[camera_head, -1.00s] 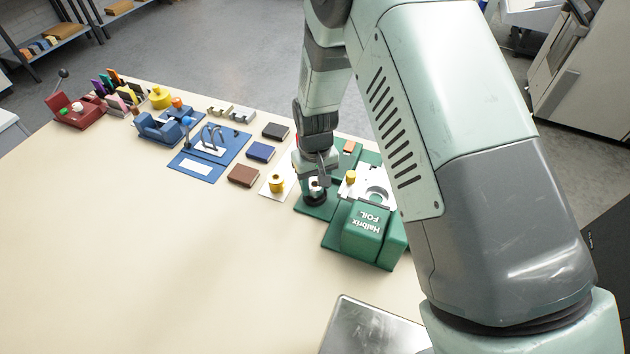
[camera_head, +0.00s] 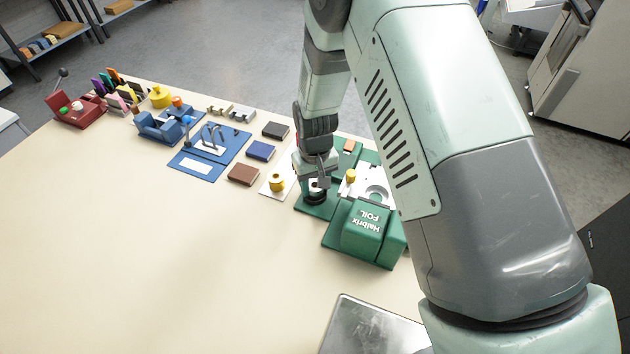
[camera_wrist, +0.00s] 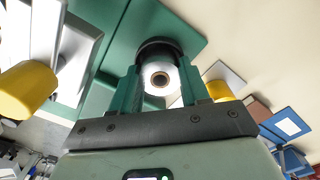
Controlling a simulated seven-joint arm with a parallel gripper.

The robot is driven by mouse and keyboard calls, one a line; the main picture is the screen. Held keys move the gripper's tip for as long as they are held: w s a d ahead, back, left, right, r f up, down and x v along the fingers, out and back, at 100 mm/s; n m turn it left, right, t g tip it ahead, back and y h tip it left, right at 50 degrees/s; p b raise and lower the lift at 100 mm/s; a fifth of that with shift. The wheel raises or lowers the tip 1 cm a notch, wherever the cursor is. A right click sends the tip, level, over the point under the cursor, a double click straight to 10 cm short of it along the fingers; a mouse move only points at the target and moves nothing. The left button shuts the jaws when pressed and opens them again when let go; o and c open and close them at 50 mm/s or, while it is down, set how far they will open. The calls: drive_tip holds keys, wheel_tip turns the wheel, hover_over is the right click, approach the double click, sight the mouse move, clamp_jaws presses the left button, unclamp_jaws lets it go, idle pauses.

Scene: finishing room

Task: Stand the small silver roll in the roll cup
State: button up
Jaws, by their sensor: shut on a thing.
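The small silver roll (camera_wrist: 160,72) shows end-on in the wrist view, with a dark ring around its core hole. My gripper (camera_wrist: 160,86) is shut on it, one green finger on each side. The black round roll cup (camera_wrist: 158,45) is right at the roll, and its rim shows behind it. In the head view my gripper (camera_head: 316,182) points down over the cup (camera_head: 316,198), which stands on a green base plate. I cannot tell how deep the roll sits in the cup, because the fingers and roll hide its inside.
The green foil machine (camera_head: 368,232) stands close to the right of the cup. A yellow spool (camera_head: 277,183) on a white plate is close on the left. Brown (camera_head: 243,174) and blue (camera_head: 261,150) blocks lie beyond it. The near left table is clear.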

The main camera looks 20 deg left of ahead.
sight(315, 185)
drive_tip(key=shift+f, duration=0.2)
drive_tip(key=o, duration=0.7)
drive_tip(key=shift+r, duration=0.1)
wheel_tip(315, 185, up, 11)
idle(0.7)
idle(0.4)
